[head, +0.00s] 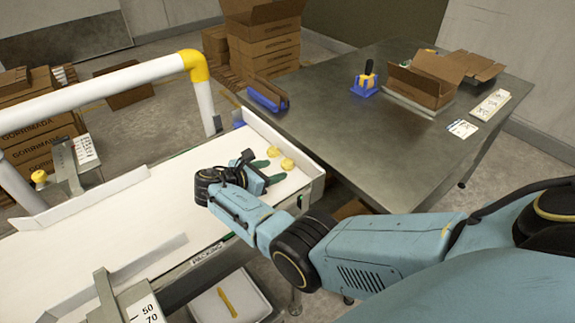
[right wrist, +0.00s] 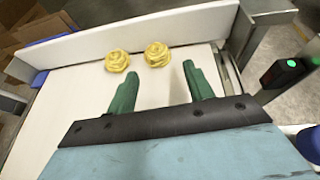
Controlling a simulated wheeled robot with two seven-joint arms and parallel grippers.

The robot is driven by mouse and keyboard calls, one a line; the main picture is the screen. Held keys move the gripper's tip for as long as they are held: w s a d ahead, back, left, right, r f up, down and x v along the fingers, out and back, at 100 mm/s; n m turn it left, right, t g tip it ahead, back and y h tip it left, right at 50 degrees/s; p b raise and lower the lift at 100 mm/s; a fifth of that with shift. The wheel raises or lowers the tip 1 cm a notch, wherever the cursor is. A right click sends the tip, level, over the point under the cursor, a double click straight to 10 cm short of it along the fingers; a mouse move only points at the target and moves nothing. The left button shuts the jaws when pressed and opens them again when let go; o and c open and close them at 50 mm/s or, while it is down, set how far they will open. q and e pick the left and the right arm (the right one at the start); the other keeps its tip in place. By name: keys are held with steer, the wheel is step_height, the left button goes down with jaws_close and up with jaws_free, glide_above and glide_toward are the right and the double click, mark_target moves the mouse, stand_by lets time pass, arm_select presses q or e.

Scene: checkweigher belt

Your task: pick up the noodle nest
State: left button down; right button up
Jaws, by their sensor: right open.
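Two yellow noodle nests lie side by side at the far end of the white belt. In the head view one nest (head: 273,151) is farther back and the other (head: 287,163) is nearer the belt's right edge. They also show in the right wrist view, a left nest (right wrist: 117,61) and a right nest (right wrist: 157,54). My right gripper (head: 268,171) is open and empty, low over the belt and short of the nests. In the right wrist view its green fingers (right wrist: 160,74) point towards them, with the right nest roughly ahead of the gap. My left gripper is out of view.
A white end wall (head: 282,138) stands just behind the nests. Beyond it is a metal table (head: 330,85) with an open carton (head: 418,86) and a blue holder (head: 364,88). A white-and-yellow rail (head: 120,82) runs along the left. A white bin (head: 208,308) sits below the belt.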

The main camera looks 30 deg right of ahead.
mark_target(283, 165)
steer(key=b+x, duration=0.1)
steer(key=x, duration=0.3)
steer(key=shift+w+d, duration=0.2)
steer(key=shift+d, duration=0.3)
steer(key=c, duration=0.7)
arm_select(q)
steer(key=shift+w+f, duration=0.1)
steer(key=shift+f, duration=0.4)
arm_select(e)
steer(key=shift+c, duration=0.2)
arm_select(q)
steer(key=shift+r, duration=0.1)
arm_select(e)
steer(key=shift+r, duration=0.1)
